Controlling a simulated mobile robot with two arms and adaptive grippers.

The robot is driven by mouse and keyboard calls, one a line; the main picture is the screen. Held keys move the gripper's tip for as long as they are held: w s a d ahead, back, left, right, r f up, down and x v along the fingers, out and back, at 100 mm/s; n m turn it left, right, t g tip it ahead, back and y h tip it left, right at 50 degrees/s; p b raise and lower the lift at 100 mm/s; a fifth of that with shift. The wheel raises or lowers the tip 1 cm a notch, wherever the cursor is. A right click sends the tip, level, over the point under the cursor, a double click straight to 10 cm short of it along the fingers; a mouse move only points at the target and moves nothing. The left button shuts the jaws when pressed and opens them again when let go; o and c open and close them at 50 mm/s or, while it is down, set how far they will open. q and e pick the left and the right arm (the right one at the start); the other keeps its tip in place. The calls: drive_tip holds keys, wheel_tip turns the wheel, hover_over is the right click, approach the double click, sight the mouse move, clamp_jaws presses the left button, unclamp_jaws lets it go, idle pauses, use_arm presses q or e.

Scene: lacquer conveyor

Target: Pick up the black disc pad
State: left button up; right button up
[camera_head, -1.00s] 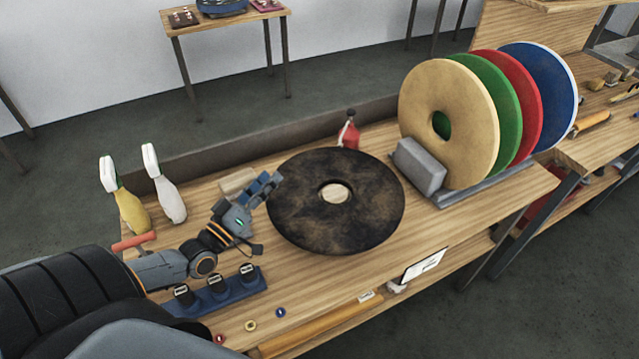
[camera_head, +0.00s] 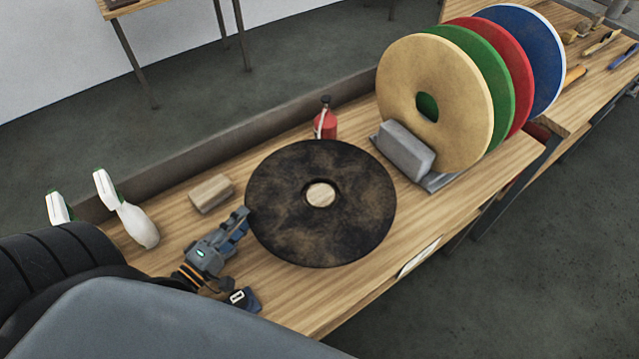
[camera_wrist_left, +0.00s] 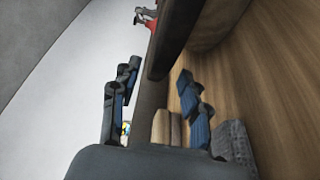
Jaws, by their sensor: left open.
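The black disc pad (camera_head: 350,225), dark and mottled brown with a round centre hole, lies roughly level over the bench. In the left wrist view its dark edge (camera_wrist_left: 172,45) shows at the top, ahead of my fingers. My left gripper (camera_head: 241,222) is at the disc's left edge in the head view. In the left wrist view the gripper (camera_wrist_left: 157,75) is open, its fingers apart with no object clearly held. I cannot tell whether a finger touches the disc. My right gripper is out of view.
Yellow, green, red and blue discs (camera_head: 400,85) stand upright behind a grey block (camera_head: 405,150). A red bottle (camera_head: 326,124) is behind the pad. Bare bench (camera_head: 310,300) lies in front.

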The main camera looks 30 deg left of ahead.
sight(260, 203)
use_arm(q)
drive_tip(key=shift+w+d, duration=0.15)
drive_tip(key=shift+d, duration=0.1)
drive_tip(key=shift+w, duration=0.3)
drive_tip(key=shift+w+d+r+p, duration=0.1)
drive_tip(key=shift+w+p, duration=0.25)
drive_tip(key=shift+w, duration=0.05)
drive_tip(key=shift+w+d+r+p, duration=0.15)
drive_tip(key=shift+w+p, duration=0.2)
drive_tip(key=shift+w, duration=0.25)
drive_tip(key=w, duration=0.1)
drive_tip(key=w+p, duration=0.1)
drive_tip(key=w, duration=0.1)
drive_tip(key=shift+w+d, duration=0.2)
drive_tip(key=shift+d, duration=0.05)
drive_tip(key=shift+w+f, duration=0.25)
drive_tip(key=shift+w, duration=0.15)
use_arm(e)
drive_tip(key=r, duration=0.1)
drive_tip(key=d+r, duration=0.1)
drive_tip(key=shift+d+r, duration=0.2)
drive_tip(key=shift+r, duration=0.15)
